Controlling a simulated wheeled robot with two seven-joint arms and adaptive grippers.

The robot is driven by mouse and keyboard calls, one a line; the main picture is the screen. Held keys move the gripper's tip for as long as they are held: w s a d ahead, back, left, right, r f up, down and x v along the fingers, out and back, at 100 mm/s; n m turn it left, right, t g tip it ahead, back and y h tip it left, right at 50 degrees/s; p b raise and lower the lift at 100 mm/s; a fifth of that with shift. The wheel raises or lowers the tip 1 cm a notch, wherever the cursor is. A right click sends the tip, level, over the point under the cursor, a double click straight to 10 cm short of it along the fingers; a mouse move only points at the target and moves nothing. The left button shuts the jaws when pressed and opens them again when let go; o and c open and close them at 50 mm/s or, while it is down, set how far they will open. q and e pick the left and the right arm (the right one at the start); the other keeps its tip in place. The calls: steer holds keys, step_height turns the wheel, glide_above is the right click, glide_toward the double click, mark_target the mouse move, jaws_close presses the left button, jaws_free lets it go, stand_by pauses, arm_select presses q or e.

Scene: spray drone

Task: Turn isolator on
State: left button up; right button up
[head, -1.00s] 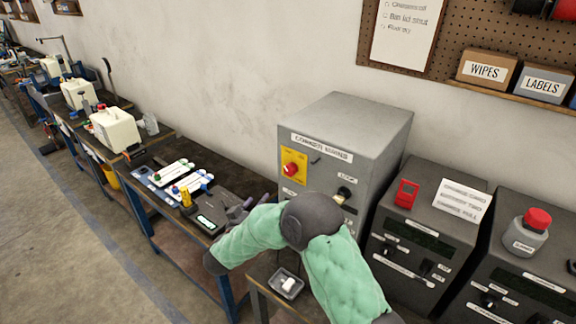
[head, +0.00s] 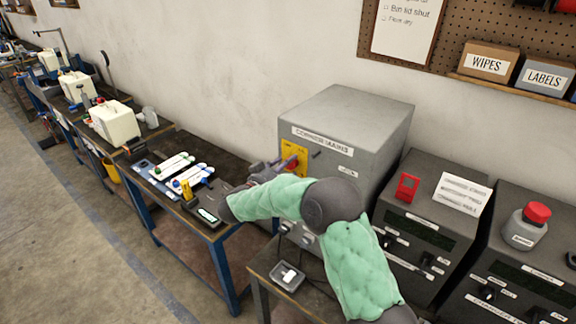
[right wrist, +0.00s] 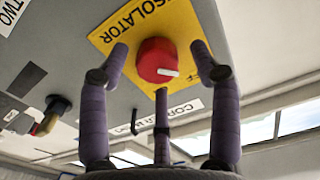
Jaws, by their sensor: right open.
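The isolator is a red rotary knob (right wrist: 157,60) with a white mark, on a yellow plate (right wrist: 180,22) lettered ISOLATOR. It sits on the front of a grey mains cabinet (head: 345,115). In the right wrist view the plate appears tilted, and the knob lies between the open fingers of my right gripper (right wrist: 160,65), which look apart from it. In the head view the right gripper (head: 272,168) is in front of the yellow plate and partly covers the knob (head: 292,165). My left gripper is not in view.
Two dark grey units with a red device (head: 406,187) and a red-capped bottle (head: 527,225) stand to the right. A small tray (head: 287,277) is on the low table below my arm. A bench (head: 165,150) with white strips and tools is at left.

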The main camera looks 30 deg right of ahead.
steer(key=shift+w+d, duration=0.2)
steer(key=shift+d, duration=0.3)
steer(key=shift+r, duration=0.15)
steer(key=c, duration=1.1)
steer(key=m+b, duration=0.5)
steer(key=m, duration=0.1)
steer(key=shift+d, duration=0.1)
steer(key=shift+c, duration=0.2)
steer(key=m+b, duration=0.9)
steer(key=shift+s, duration=0.2)
steer(key=shift+m+b, duration=1.45)
steer(key=shift+m, duration=0.15)
steer(key=shift+f, duration=0.2)
